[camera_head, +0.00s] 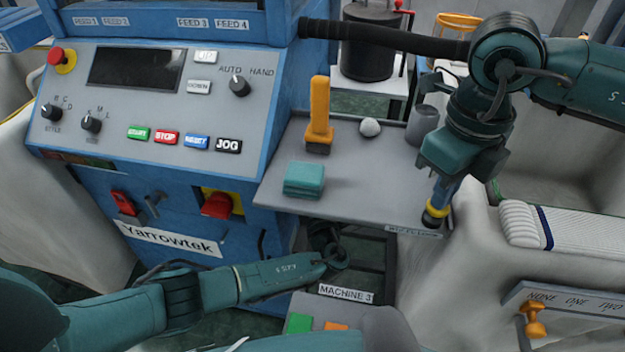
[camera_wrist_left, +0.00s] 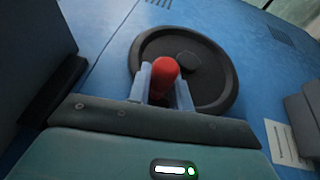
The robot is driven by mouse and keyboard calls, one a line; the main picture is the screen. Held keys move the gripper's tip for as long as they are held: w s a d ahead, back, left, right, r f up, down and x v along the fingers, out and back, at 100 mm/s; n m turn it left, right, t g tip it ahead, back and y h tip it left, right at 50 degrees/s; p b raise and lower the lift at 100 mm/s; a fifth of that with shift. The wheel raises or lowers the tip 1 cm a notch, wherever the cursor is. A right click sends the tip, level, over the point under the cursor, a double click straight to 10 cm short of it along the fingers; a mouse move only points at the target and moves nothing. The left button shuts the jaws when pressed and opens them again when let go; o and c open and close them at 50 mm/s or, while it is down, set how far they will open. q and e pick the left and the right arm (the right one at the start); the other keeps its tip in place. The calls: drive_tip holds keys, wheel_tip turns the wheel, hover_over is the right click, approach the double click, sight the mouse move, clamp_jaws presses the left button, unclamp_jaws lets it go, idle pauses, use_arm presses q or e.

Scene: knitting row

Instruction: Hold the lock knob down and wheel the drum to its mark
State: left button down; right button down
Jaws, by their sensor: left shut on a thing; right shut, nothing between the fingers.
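A black handwheel (camera_wrist_left: 207,62) with a red handle (camera_wrist_left: 164,70) is on the blue machine side in the left wrist view. My left gripper (camera_wrist_left: 161,88) is shut around the red handle. In the head view my left arm reaches under the grey shelf, and its fingers and the wheel are hidden or too dark to make out. My right gripper (camera_head: 441,200) is shut and points down at the shelf's front right corner. Its tips meet what looks like the lock knob, with a yellow collar (camera_head: 435,211); how far it is pressed is unclear. I cannot make out the drum's mark.
The shelf (camera_head: 375,205) carries an orange-handled tool (camera_head: 319,115), a teal block (camera_head: 303,180), a pale ball (camera_head: 370,127) and a grey cup (camera_head: 422,125). The control panel (camera_head: 150,100) stands left.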

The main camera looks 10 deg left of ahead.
use_arm(q)
drive_tip(key=shift+s+f+t, duration=0.2)
drive_tip(key=shift+f+t, duration=0.3)
drive_tip(key=shift+f, duration=0.1)
use_arm(e)
drive_tip(key=shift+s+f, duration=0.2)
drive_tip(key=shift+f, duration=0.1)
use_arm(q)
drive_tip(key=shift+s+f, duration=0.25)
drive_tip(key=shift+f, duration=1.15)
drive_tip(key=c, duration=1.3)
unclamp_jaws()
drive_tip(key=v, duration=1.2)
drive_tip(key=shift+d, duration=0.1)
